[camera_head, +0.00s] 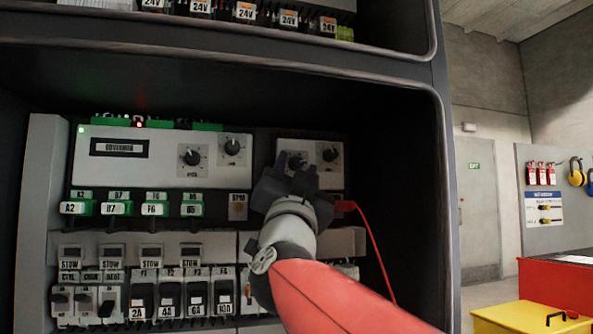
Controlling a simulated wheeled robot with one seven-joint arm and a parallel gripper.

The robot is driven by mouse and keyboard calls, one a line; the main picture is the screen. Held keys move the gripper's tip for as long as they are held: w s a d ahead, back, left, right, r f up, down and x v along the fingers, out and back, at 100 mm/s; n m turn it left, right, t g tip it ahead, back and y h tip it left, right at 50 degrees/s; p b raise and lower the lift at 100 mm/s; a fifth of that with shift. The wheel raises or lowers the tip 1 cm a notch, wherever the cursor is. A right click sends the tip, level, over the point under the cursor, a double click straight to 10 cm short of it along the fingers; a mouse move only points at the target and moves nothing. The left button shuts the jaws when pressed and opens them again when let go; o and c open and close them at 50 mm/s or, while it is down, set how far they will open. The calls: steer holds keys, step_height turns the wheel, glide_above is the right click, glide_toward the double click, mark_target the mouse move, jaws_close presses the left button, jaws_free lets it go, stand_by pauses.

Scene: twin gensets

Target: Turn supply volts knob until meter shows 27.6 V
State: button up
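A small pale panel (324,152) with two dark knobs is at the right of the cabinet's control row. Its right knob (329,155) is in clear view. Its left knob (297,163) is partly covered by my gripper (293,172), which is right in front of it. I cannot tell whether the fingers touch or grip that knob. The knob labels are too small to read. I see no meter reading; any display on this panel is hidden or not in view.
A governor unit (150,158) with two more knobs is to the left. Rows of green-framed tags and breakers (168,300) lie below it. A red cable (372,240) hangs close to the right of my wrist. The cabinet's right wall (428,200) bounds the space.

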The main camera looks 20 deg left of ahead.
steer(key=b+v, duration=0.2)
steer(key=v, duration=0.6)
steer(key=shift+b, duration=0.35)
stand_by(0.4)
